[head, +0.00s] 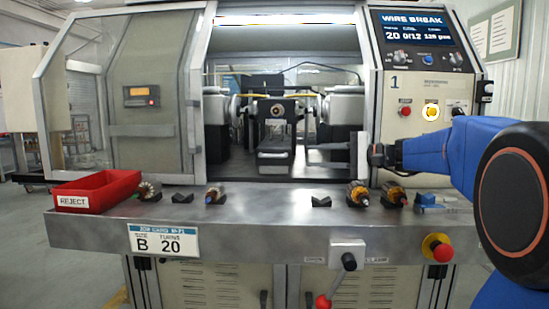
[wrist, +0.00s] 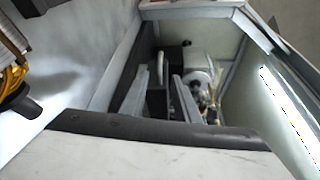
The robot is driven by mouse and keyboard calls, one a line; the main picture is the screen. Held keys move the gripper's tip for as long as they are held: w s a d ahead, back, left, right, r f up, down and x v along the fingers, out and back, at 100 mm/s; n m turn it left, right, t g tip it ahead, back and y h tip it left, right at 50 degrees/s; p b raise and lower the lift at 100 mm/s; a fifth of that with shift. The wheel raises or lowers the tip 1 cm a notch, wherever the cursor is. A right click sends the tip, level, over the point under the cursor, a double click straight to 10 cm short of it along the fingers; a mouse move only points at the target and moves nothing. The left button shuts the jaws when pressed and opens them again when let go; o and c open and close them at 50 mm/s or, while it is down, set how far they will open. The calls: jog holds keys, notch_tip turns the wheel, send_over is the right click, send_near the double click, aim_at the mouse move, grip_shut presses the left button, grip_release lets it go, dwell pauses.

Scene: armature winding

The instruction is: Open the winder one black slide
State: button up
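Winder one is the machine with the figure 1 on its right panel (head: 426,110). Inside its open front, a black slide block (head: 290,110) with a round brassy centre stands in the middle, above a grey step (head: 274,155). My gripper (head: 318,156) reaches in from the right, its fingers pointing left, just right of the block. In the wrist view my gripper (wrist: 160,74) shows two grey fingers apart with nothing clearly held. A dark shape lies between and beyond them. Whether a finger touches the slide cannot be told.
A red reject bin (head: 97,190) stands at the left of the front shelf (head: 260,222). Several copper-wound armatures and black cradles line the shelf. A red-knobbed lever (head: 323,301) and red stop button (head: 442,252) are at the front. The glazed door (head: 150,95) is at left.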

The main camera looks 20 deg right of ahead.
aim_at(276, 156)
jog(key=x, duration=1.5)
jog(key=shift+s, duration=0.1)
grip_shut()
